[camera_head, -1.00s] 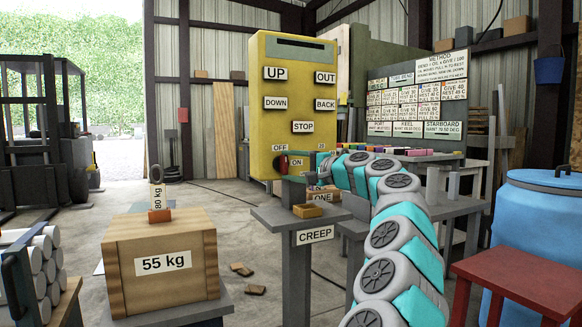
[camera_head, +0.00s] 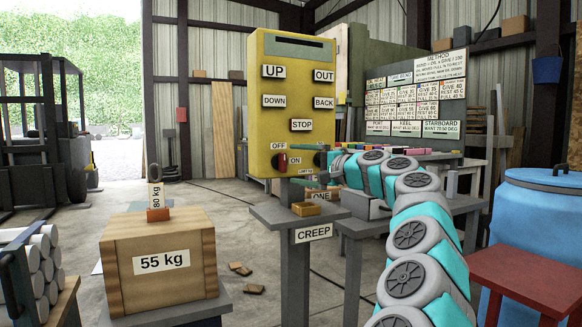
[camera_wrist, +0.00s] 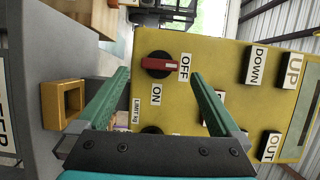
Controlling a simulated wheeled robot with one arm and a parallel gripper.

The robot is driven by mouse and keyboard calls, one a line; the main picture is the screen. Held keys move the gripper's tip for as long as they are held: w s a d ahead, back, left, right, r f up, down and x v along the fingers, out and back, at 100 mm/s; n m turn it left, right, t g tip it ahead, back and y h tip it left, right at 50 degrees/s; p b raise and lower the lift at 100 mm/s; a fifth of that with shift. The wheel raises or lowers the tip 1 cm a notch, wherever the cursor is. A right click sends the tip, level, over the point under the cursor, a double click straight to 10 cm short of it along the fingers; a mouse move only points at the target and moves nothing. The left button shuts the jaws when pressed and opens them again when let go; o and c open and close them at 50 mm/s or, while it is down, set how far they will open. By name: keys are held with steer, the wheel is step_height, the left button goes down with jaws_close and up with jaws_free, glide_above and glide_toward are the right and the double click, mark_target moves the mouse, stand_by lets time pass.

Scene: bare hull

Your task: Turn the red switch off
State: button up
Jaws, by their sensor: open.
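The red switch (camera_wrist: 160,64) sits on the yellow panel (camera_wrist: 215,60), a red handle on a dark round base. In the wrist view its white-marked end points at the OFF label (camera_wrist: 185,67), with the ON label (camera_wrist: 156,95) off to its side. In the head view the red switch (camera_head: 282,162) stands upright below the OFF label (camera_head: 278,146). My gripper (camera_wrist: 160,74) is open and empty, its green fingers on either side of the switch in the picture. The fingers appear apart from the handle, short of the panel.
A wooden 55 kg crate (camera_head: 160,262) stands at left front. A blue barrel (camera_head: 550,220) and red stool (camera_head: 525,275) are at right. Floor between crate and panel is mostly clear.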

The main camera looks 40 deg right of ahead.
steer(key=shift+s+d, duration=0.15)
steer(key=shift+s, duration=0.9)
steer(key=shift+s+d, duration=0.1)
steer(key=shift+s, duration=0.9)
